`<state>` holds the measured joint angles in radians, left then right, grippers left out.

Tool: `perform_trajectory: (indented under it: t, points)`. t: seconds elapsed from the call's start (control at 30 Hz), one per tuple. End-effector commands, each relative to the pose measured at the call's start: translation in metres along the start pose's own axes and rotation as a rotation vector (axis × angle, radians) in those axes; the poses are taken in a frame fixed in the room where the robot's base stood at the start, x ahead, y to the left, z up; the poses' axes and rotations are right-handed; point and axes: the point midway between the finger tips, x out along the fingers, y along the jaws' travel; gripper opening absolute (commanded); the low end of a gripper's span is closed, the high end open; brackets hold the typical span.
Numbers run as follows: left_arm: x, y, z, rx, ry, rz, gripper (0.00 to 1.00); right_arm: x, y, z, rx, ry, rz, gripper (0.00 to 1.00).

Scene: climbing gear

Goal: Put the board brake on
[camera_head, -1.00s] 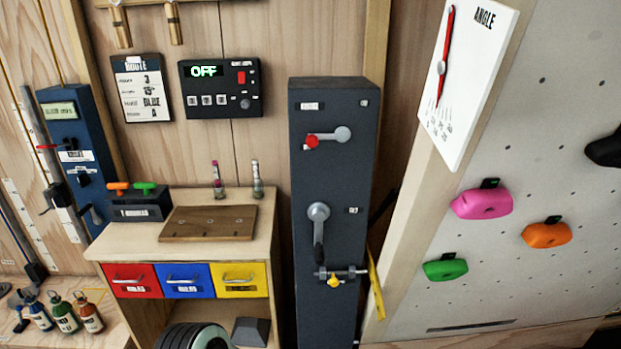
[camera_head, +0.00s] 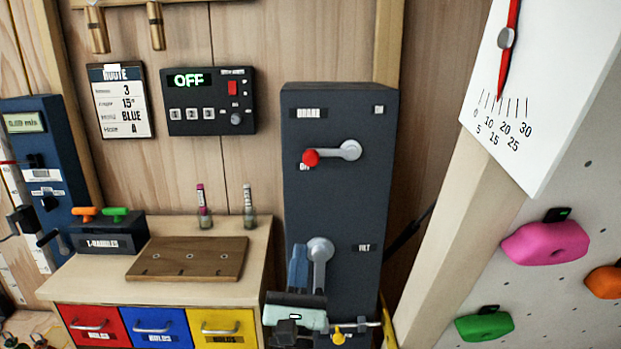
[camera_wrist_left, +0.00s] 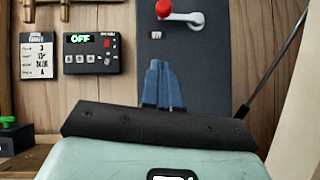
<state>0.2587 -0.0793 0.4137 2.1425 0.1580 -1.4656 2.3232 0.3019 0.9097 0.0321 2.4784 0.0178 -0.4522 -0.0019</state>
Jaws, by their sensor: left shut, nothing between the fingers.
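A tall dark grey cabinet (camera_head: 340,200) carries a short grey lever (camera_head: 350,150) with a red knob (camera_head: 311,157). The lever lies nearly level, with its knob to the left of the pivot and a small, partly hidden label by it. My left gripper (camera_head: 299,256) is in front of the cabinet, below the lever and beside the lower crank. Its blue fingers are shut and empty, pointing up. In the left wrist view, the fingers (camera_wrist_left: 165,75) are below the red knob (camera_wrist_left: 163,9) and apart from it. My right gripper is not in view.
A crank (camera_head: 319,250) marked TILT is on the cabinet close to my left gripper. A yellow-knobbed pin (camera_head: 338,336) is below it. A wooden desk (camera_head: 100,284) with coloured drawers stands left; the angled climbing wall (camera_head: 560,290) and angle dial (camera_head: 540,90) are right.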

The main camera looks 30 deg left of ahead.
Motion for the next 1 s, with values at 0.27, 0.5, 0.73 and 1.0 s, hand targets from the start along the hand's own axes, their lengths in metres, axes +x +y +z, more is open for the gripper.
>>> perform_trajectory:
  t: [0.27,0.5,0.73,1.0]
  points:
    - [0.0,0.002,0.003,-0.014,-0.009,0.007,0.0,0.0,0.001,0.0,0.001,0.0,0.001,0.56]
    - [0.001,0.001,0.003,-0.012,-0.008,0.006,0.0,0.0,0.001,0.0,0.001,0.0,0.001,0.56]
    - [0.024,0.002,0.003,-0.012,-0.007,0.008,0.0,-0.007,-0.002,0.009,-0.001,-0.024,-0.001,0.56]
    - [0.082,0.003,0.004,-0.012,-0.007,0.009,0.0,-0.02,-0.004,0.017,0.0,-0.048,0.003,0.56]
